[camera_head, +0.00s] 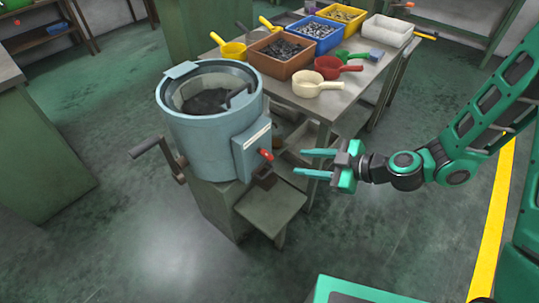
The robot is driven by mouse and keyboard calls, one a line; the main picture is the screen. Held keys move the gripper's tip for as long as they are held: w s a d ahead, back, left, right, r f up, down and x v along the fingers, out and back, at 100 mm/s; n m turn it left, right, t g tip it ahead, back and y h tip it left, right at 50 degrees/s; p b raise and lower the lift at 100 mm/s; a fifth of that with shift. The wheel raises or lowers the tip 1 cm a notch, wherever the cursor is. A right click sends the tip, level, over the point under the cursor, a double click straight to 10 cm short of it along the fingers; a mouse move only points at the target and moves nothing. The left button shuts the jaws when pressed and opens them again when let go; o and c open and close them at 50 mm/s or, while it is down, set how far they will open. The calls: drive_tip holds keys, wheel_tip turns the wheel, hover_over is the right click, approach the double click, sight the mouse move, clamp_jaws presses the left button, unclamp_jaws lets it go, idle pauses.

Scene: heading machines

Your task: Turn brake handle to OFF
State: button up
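A blue-grey round drum machine (205,135) stands left of centre with its top open. A lever with a dark grip (146,147) sticks out from its left side on a bent arm. A box (250,150) on its right side carries a label plate and a short red-tipped handle (266,155). I cannot tell for sure which of the two is the brake handle, and no OFF marking is readable. My gripper (299,162) is to the right of the red-tipped handle, its two teal fingers apart and empty, pointing left toward it. No contact shows.
A small grey step or stand (270,208) is below the box. Behind the machine, a table (345,100) holds bins of small parts and several scoops. A green cabinet (40,150) stands at left. Open floor lies in front, with a yellow line (492,225) at right.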

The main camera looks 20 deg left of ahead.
drive_tip(key=a+f+t+y, duration=0.1)
drive_tip(key=a+f+t, duration=0.1)
drive_tip(key=a, duration=0.3)
drive_tip(key=m+t+h, duration=0.1)
drive_tip(key=m+t, duration=0.1)
drive_tip(key=t, duration=0.1)
approach(268, 156)
drive_tip(key=shift+x, duration=3.15)
drive_tip(key=shift+w+a+f, duration=0.25)
drive_tip(key=shift+w+a, duration=0.1)
drive_tip(key=shift+a, duration=0.1)
drive_tip(key=shift+w+a+f, duration=0.1)
drive_tip(key=shift+w+a, duration=0.3)
drive_tip(key=shift+a, duration=0.15)
drive_tip(key=shift+x, duration=1.15)
drive_tip(key=shift+d+f, duration=0.1)
drive_tip(key=shift+f, duration=0.05)
